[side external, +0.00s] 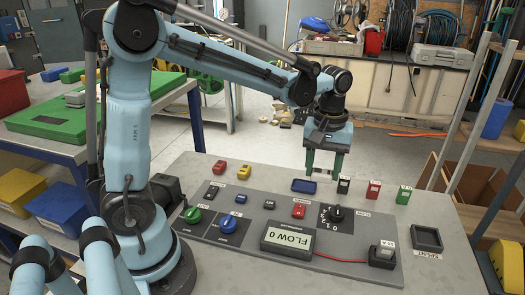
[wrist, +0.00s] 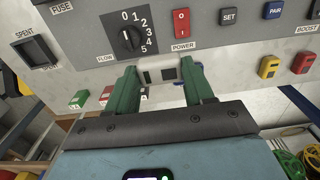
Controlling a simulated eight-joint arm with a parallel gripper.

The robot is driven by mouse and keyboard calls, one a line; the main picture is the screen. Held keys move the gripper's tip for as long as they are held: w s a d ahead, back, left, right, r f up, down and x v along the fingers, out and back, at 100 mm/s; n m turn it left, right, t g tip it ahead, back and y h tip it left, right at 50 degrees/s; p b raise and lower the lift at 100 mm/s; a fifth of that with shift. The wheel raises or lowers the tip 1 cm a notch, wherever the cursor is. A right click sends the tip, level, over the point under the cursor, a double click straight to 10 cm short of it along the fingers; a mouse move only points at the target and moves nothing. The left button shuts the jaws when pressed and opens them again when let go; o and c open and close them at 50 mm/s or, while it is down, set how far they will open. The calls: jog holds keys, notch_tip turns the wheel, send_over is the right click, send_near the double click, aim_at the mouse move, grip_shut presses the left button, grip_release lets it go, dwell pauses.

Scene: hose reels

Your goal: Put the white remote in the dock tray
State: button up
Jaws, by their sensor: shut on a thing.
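My gripper (side external: 322,174) points down above the back of the grey panel, just right of a small blue tray. In the wrist view its green fingers (wrist: 159,70) are closed on a whitish piece with dark squares, which looks like the white remote (wrist: 170,74). In the side view I cannot make the remote out between the fingers. The blue tray (side external: 304,186) lies flat on the table; it may be the dock tray, but I read no label on it. In the wrist view some blue shows behind the right finger (wrist: 203,85).
The panel carries a dial (side external: 335,213), a red power switch (side external: 298,210) and a raised flow display (side external: 288,240). Dark, red and green (side external: 403,195) blocks stand right of the gripper. Red and yellow (side external: 244,172) blocks stand left. A dark spent tray (side external: 427,238) is at the right.

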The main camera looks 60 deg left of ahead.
send_over(304, 187)
notch_tip(304, 187, down, 6)
jog(key=shift+d, duration=0.1)
jog(key=shift+f, duration=2.05)
jog(key=shift+f, duration=0.1)
jog(key=o, duration=1)
